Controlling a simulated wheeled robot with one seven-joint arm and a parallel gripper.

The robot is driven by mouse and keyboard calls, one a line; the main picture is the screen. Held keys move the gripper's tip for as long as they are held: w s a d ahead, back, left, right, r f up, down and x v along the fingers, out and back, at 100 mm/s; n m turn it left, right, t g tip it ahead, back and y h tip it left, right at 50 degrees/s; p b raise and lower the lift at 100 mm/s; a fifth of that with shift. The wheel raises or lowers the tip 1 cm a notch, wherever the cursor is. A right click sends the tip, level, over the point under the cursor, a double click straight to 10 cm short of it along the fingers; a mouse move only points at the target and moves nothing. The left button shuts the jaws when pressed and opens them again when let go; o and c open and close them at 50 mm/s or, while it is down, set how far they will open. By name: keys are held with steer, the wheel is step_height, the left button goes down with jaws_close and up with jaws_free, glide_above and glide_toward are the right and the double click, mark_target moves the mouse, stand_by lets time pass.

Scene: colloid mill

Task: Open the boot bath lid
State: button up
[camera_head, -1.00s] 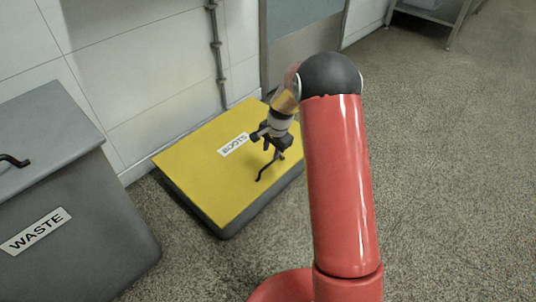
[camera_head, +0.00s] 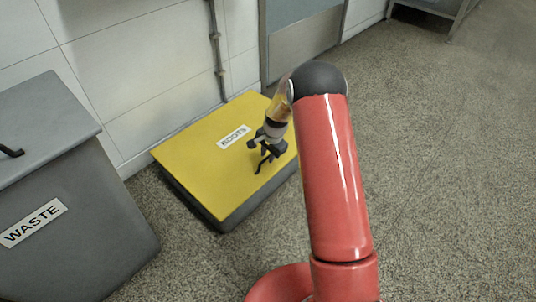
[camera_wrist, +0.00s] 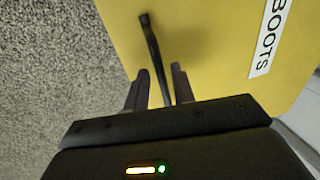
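The boot bath is a low grey box on the floor with a flat yellow lid (camera_head: 195,155) that lies shut and carries a BOOTS label (camera_head: 235,137). A thin black handle (camera_wrist: 151,45) stands on the lid near its floor-side edge; its end also shows in the head view (camera_head: 259,168). My gripper (camera_head: 264,155) is over the lid at this handle. In the wrist view, my gripper (camera_wrist: 160,85) has its two fingers apart, with the handle running between them. A gap shows between the fingers and the bar. The handle's near end is hidden by the gripper body.
A grey WASTE bin (camera_head: 60,220) with a black lid handle (camera_head: 10,151) stands at the left. A white tiled wall (camera_head: 130,70) with a vertical pipe (camera_head: 217,50) is behind the lid. Open speckled floor (camera_head: 450,170) lies to the right.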

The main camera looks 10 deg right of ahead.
jaws_close()
